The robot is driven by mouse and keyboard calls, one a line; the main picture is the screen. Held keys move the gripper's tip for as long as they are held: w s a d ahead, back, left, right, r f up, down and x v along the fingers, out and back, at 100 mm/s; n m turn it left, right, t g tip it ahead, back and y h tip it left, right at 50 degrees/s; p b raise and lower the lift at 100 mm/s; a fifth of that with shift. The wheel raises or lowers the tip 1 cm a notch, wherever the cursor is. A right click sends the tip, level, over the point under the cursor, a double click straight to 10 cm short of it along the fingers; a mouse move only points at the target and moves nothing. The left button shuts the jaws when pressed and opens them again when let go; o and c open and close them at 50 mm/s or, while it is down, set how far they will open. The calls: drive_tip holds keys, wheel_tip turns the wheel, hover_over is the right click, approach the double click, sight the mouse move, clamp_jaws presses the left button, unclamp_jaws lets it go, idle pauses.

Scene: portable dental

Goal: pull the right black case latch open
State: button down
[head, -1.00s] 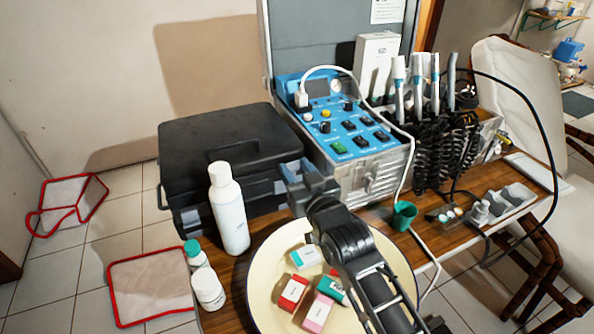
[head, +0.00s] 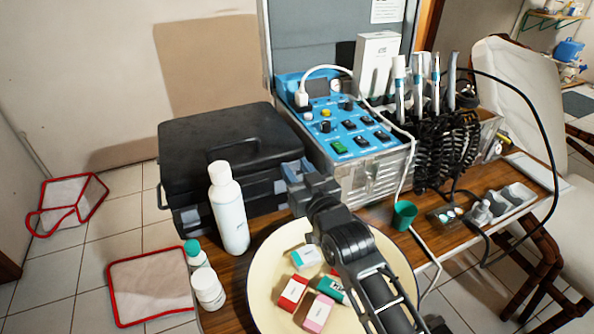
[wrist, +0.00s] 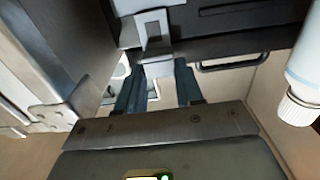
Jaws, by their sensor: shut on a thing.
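The closed black case (head: 215,140) lies flat on the wooden table, left of the blue control unit. My gripper (head: 293,170) is at the case's front right corner in the head view. In the wrist view, my gripper's two blue-grey fingers (wrist: 158,88) are on either side of the lower end of the grey right latch (wrist: 155,35). They are shut on it. The latch hangs on the dark front of the case. In the head view my gripper hides this latch. The lid is down.
A white bottle (head: 228,210) stands close in front of the case. A cream tray (head: 262,310) with small boxes lies under my arm. The blue control unit (head: 345,125) in its metal case stands close on the right.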

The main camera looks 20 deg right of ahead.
drive_tip(key=shift+s+f, duration=0.15)
drive_tip(key=shift+f, duration=0.1)
drive_tip(key=shift+s+f+b, duration=0.5)
drive_tip(key=shift+s+f, duration=0.05)
drive_tip(key=shift+f, duration=0.3)
drive_tip(key=shift+s+f+b, duration=0.45)
drive_tip(key=shift+s+f, duration=0.05)
drive_tip(key=shift+f, duration=0.3)
drive_tip(key=c, duration=1.1)
unclamp_jaws()
drive_tip(key=o, duration=0.4)
drive_tip(key=shift+w+r, duration=0.1)
drive_tip(key=shift+r, duration=0.3)
